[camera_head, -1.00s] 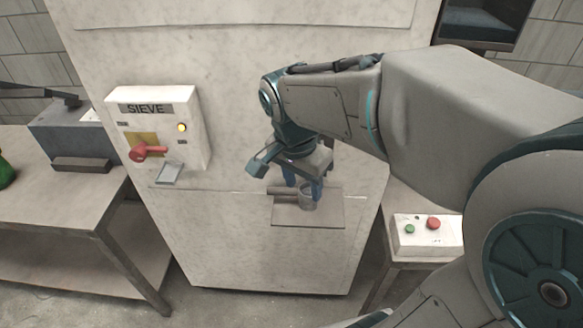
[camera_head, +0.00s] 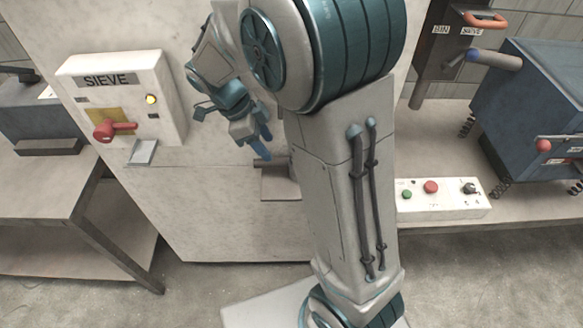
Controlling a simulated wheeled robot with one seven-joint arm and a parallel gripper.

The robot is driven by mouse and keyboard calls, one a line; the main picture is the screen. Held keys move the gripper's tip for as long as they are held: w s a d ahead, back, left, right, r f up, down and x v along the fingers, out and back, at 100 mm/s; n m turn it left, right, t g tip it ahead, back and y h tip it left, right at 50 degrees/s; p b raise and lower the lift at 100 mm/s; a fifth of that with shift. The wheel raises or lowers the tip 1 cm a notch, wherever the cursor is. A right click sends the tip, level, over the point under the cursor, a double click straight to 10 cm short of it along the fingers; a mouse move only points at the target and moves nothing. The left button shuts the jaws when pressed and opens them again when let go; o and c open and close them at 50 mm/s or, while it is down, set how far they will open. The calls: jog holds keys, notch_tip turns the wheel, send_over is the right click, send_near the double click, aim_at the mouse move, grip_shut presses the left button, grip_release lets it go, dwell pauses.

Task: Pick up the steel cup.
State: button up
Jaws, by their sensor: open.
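I cannot make out the steel cup now; my own arm covers the right part of the small shelf (camera_head: 279,187) where it stood. The shelf sticks out from the front of the pale cabinet, with a short dark spout (camera_head: 268,162) just above it. My gripper (camera_head: 264,147), with blue fingers, is open. It hangs near the spout, above the shelf in the picture. Its fingers are small and partly overlapped here, and I see nothing between them.
A white SIEVE box (camera_head: 121,103) with a red handle and yellow lamp is on the cabinet at left. A bench (camera_head: 65,190) stands at left. At right are a button panel (camera_head: 440,197) and a blue machine (camera_head: 535,120) on springs.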

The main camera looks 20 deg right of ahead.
aim_at(280, 160)
jog(key=p+x, duration=0.1)
jog(key=x, duration=0.8)
jog(key=shift+d+p, duration=0.25)
jog(key=shift+p, duration=0.1)
jog(key=shift+c, duration=0.4)
jog(key=shift+w, duration=0.1)
grip_shut()
